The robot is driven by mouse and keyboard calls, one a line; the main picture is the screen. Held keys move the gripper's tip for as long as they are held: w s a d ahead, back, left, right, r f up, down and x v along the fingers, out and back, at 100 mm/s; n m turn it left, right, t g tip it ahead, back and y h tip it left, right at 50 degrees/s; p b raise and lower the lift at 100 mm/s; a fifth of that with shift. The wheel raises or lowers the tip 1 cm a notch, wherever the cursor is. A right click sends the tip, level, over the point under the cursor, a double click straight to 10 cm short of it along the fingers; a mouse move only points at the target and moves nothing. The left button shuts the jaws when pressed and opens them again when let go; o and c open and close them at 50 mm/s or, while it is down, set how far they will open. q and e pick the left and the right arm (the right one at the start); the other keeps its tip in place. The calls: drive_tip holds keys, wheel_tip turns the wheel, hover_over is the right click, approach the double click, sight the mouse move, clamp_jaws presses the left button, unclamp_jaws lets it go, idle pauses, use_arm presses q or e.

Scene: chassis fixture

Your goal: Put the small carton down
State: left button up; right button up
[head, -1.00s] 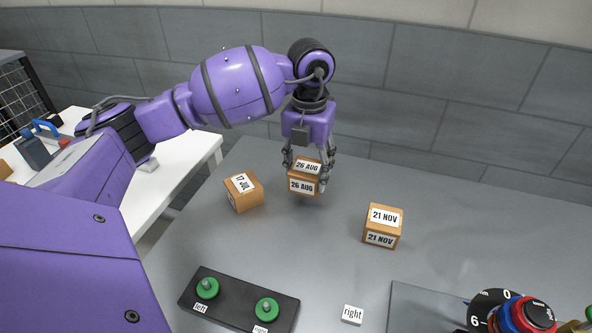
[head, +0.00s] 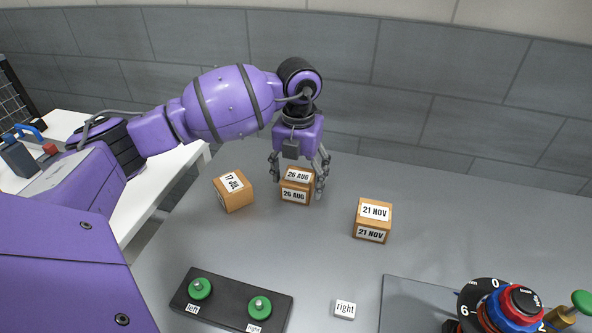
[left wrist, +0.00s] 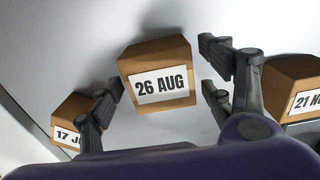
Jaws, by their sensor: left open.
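A small brown carton with white "26 AUG" labels (head: 297,186) sits on the grey bench between the other two cartons. It also shows in the left wrist view (left wrist: 157,72), between the fingers. My left gripper (head: 298,177) is open around it from above, with a finger on each side. In the left wrist view the left gripper's fingertips (left wrist: 160,90) stand apart with gaps to the carton's sides. The carton appears to rest flat on the bench. My right gripper is not in view.
A "17 JUL" carton (head: 234,191) stands close on the left, a "21 NOV" carton (head: 372,221) to the right. In front are a black box with green buttons (head: 230,300), a "right" tag (head: 345,309) and a red-blue dial (head: 513,305). Bare bench lies between.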

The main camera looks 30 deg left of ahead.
sight(298, 177)
use_arm(q)
wheel_tip(298, 177, up, 12)
drive_tip(key=shift+r, duration=0.15)
idle(0.5)
